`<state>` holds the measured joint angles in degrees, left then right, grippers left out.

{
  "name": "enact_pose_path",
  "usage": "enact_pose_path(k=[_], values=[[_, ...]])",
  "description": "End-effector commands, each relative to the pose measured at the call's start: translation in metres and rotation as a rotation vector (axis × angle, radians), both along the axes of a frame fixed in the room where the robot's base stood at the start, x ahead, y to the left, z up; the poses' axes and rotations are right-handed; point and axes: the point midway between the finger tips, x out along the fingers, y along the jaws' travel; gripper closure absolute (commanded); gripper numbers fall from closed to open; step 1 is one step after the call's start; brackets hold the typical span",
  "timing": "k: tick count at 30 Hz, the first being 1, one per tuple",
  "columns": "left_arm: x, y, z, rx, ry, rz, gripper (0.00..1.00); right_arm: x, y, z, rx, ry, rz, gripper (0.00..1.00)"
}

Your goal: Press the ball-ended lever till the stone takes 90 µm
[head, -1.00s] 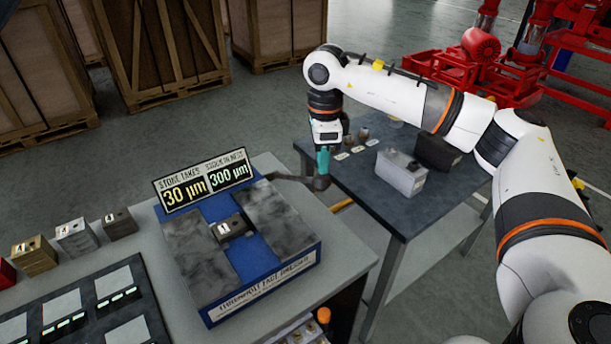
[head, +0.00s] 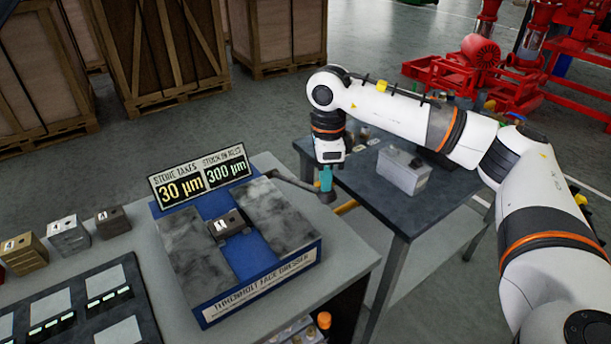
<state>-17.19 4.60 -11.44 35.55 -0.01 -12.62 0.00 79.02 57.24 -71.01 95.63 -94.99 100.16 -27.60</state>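The thrumbolt face dresser (head: 290,262) is a blue-based machine with two grey stone slabs, standing on the grey bench. Its display (head: 201,179) reads stone takes 30 µm and stock in nest 300 µm. A small dark block (head: 227,225) with a white label sits in the nest between the slabs. The dark ball-ended lever (head: 298,184) reaches out from the back right corner. My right gripper (head: 326,180) has teal fingers, seen together as one narrow block, apparently shut. The fingertips are at the lever's ball (head: 327,196), apparently touching it from above. My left gripper is out of view.
Several metal blocks (head: 68,237) stand left of the dresser, behind a dark tray (head: 95,305) with pale pads. A second table (head: 370,188) at the right holds a light grey box (head: 403,172). Wooden crates (head: 165,50) and red pumps (head: 480,65) stand behind.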

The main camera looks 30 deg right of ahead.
Motion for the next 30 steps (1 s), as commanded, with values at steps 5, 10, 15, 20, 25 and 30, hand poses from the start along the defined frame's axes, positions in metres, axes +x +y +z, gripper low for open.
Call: enact_pose_path(k=[5,10,15,20,25,30], values=[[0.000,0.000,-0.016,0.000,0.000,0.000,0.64,-0.007,-0.002,-0.020,-0.002,0.000,-0.002,0.82],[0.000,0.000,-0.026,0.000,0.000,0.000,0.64,-0.014,-0.002,-0.033,-0.003,0.000,-0.003,0.82],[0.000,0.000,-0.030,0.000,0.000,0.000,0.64,-0.017,-0.003,-0.038,-0.003,0.000,-0.002,0.82],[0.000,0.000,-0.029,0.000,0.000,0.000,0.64,-0.018,-0.003,-0.037,-0.003,0.000,-0.002,0.82],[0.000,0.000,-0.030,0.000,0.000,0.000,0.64,-0.018,-0.003,-0.038,-0.003,0.001,-0.003,0.82],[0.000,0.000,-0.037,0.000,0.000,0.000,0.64,-0.019,-0.003,-0.047,-0.003,0.001,-0.002,0.82]])
